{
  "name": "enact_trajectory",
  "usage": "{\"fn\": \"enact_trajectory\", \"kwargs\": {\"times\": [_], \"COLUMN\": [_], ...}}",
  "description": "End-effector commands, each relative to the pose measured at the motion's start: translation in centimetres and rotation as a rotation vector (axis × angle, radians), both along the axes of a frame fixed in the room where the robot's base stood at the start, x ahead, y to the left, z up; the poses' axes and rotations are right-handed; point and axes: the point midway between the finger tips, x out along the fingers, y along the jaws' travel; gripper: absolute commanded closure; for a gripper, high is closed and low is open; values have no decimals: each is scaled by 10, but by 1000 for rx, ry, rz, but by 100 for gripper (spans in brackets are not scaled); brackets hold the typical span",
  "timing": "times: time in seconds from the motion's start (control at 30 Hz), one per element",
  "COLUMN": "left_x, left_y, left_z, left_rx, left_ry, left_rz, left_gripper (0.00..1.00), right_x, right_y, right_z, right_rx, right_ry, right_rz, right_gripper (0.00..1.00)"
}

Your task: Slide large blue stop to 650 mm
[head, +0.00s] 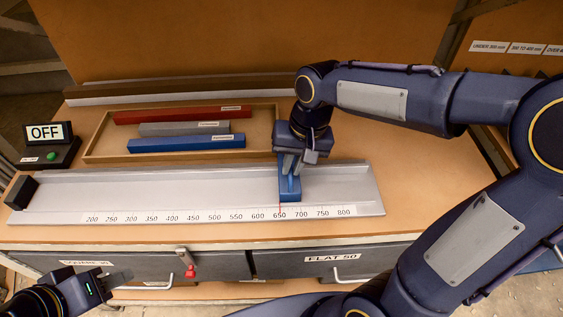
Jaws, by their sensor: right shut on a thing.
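The large blue stop (290,188) sits across the grey measuring rail (180,188). Its red pointer line stands at or very near the 650 mark on the white scale (220,215). My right gripper (292,170) reaches down from above and is shut on the upper part of the blue stop, hiding some of it. My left gripper (112,282) is at the lower left, in front of the drawers and away from the rail. I cannot tell whether its fingers are apart.
A black end block (21,192) closes the rail's left end. Behind the rail, a wooden tray (100,152) holds red (180,115), grey (180,129) and blue (185,143) bars. A box reading OFF (48,145) stands left. Drawers (330,262) are below the table's front edge.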

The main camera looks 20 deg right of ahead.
Motion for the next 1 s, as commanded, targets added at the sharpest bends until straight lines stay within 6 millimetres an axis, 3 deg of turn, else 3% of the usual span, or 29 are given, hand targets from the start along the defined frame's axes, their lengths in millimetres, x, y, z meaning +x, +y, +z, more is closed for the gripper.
{"fn": "enact_trajectory", "kwargs": {"times": [0.17,0.2,0.37,0.67,1.0], "left_x": [0,0,0,0,0], "left_y": [0,0,0,0,0], "left_z": [0,0,0,0,7], "left_rx": [0,0,0,0,0], "left_ry": [0,0,0,0,0], "left_rz": [0,0,0,0,0], "left_gripper": [64,64,64,64,64], "right_x": [1,1,1,0,-2], "right_y": [0,0,0,0,-10], "right_z": [1,1,0,3,55], "right_rx": [-1,-1,-1,-1,0], "right_ry": [-3,-3,-2,-2,-6], "right_rz": [0,0,1,1,0], "right_gripper": [100,86,67,67,67]}}
